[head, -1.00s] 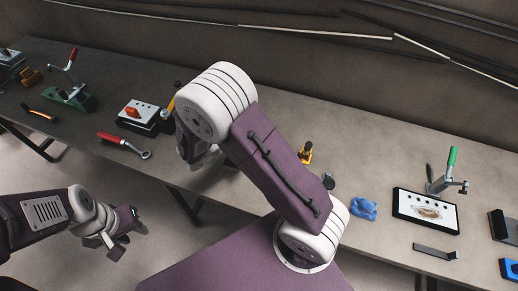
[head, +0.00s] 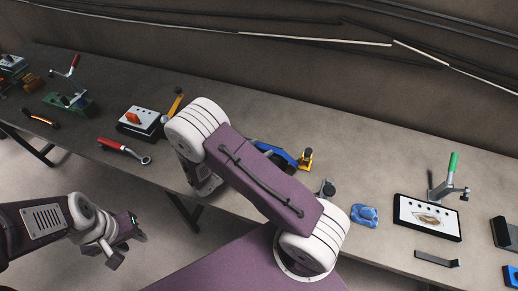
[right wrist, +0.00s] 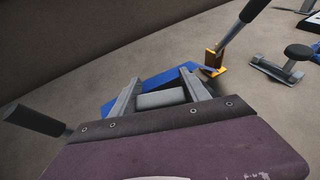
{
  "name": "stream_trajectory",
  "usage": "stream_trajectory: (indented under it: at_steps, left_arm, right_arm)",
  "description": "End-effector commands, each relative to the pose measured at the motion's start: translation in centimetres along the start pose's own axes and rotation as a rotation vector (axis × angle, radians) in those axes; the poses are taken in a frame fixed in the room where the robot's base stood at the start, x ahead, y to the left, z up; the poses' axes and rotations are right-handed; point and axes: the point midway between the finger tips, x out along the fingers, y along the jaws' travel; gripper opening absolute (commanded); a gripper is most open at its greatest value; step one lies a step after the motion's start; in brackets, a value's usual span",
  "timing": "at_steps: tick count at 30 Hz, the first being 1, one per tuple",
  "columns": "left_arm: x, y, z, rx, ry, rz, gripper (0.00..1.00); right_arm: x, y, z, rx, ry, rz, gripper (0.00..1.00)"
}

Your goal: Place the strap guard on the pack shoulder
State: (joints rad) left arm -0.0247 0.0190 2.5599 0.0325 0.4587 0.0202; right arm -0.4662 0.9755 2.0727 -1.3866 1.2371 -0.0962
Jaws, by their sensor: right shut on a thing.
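My right gripper (right wrist: 161,96) is shut on a short pale-grey block or cylinder (right wrist: 162,99), seen between its two fingers in the right wrist view. I cannot tell for sure whether this is the strap guard. A blue part (right wrist: 150,78) lies just beyond the fingers; it also shows past my right arm in the head view (head: 272,151). I cannot tell whether the held piece touches it, nor which thing is the pack shoulder. In the head view my right arm hides the right gripper's tips. My left gripper (head: 127,243) looks open and empty, off the bench's front edge.
A yellow block (head: 305,160) stands right of the blue part. A grey clamp-like piece (head: 327,188), a blue lump (head: 364,215) and a white-topped board (head: 427,217) lie further right. A red-handled wrench (head: 123,150) and a box (head: 141,121) are left.

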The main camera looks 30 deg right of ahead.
Motion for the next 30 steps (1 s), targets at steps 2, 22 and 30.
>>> stream_trajectory:
  at_steps: [2,22,30]
  left_arm:
    - [0.1,0.0,0.0,0.000,0.000,0.000,0.36]
    - [0.1,0.0,0.0,0.000,0.000,0.000,0.36]
    - [0.7,0.0,0.1,0.000,0.000,0.000,0.36]
  right_arm:
    - [0.0,0.0,-0.1,0.000,0.000,0.000,0.14]
    - [-1.2,0.1,0.0,0.001,0.000,0.005,0.76]
    - [-7.3,0.2,-0.1,0.002,0.001,0.007,0.76]
